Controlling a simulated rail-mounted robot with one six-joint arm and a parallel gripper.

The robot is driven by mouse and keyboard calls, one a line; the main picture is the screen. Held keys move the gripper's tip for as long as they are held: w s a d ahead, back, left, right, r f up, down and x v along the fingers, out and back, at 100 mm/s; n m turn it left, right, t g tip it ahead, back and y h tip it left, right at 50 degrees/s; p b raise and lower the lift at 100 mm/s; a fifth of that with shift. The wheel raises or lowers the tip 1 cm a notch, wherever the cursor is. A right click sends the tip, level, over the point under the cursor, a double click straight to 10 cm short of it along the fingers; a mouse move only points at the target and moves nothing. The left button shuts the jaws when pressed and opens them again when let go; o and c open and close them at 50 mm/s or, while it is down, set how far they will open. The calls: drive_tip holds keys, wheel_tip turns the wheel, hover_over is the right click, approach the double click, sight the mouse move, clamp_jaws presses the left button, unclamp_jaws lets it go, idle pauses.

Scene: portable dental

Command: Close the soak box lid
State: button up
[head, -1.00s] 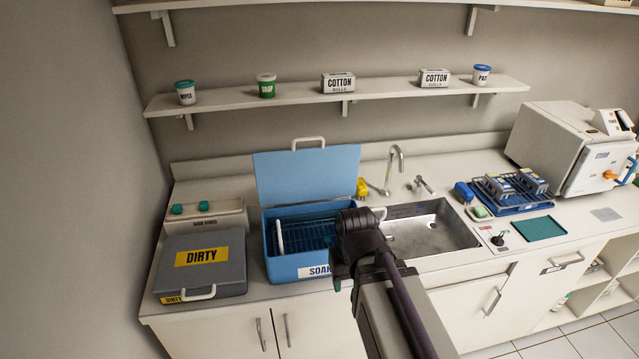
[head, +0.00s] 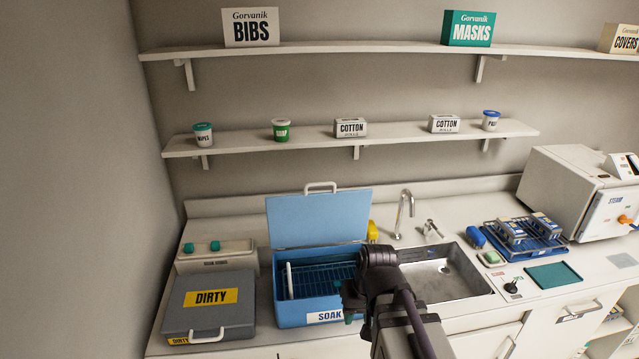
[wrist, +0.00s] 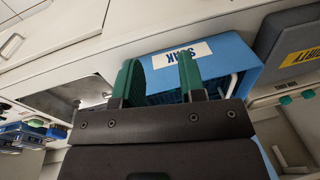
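The blue soak box (head: 293,313) stands on the counter left of the sink, with a wire basket inside. Its lighter blue lid (head: 318,219) is open, standing up at the back edge with a white handle (head: 320,185) on top. In the wrist view the box (wrist: 225,52) is upside down, with its SOAK label (wrist: 182,55) behind the fingers. My gripper (wrist: 158,78) shows two green fingers spread apart with nothing between them. It is over the front right part of the box; contact cannot be told.
A grey box marked DIRTY (head: 245,313) is close on the left. The sink (head: 450,280) and tap (head: 404,210) are on the right, with a yellow item (head: 372,231) beside the lid. A shelf (head: 300,140) with tubs and cartons runs above.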

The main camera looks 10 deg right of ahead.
drive_tip(key=w+a+r+m+t+y, duration=0.1)
drive_tip(key=w+r, duration=0.1)
drive_tip(key=w, duration=0.1)
drive_tip(key=w+a+r+m+t+y+p, duration=0.1)
drive_tip(key=w+r+t+y, duration=0.1)
drive_tip(key=w+r, duration=0.1)
drive_tip(key=w+a+r+m+t+y, duration=0.1)
drive_tip(key=w+r+t+y, duration=0.1)
drive_tip(key=w, duration=0.2)
drive_tip(key=shift+w+a+r+p, duration=0.1)
drive_tip(key=shift+a+r+p, duration=0.05)
drive_tip(key=shift+a+p, duration=0.2)
drive_tip(key=shift+c, duration=1.4)
drive_tip(key=m+t, duration=1)
drive_tip(key=m, duration=0.1)
approach(321, 185)
drive_tip(key=b+x, duration=0.1)
drive_tip(key=x, duration=0.9)
drive_tip(key=shift+w+a, duration=0.2)
drive_tip(key=shift+w, duration=0.1)
drive_tip(key=shift+c, duration=0.2)
clamp_jaws()
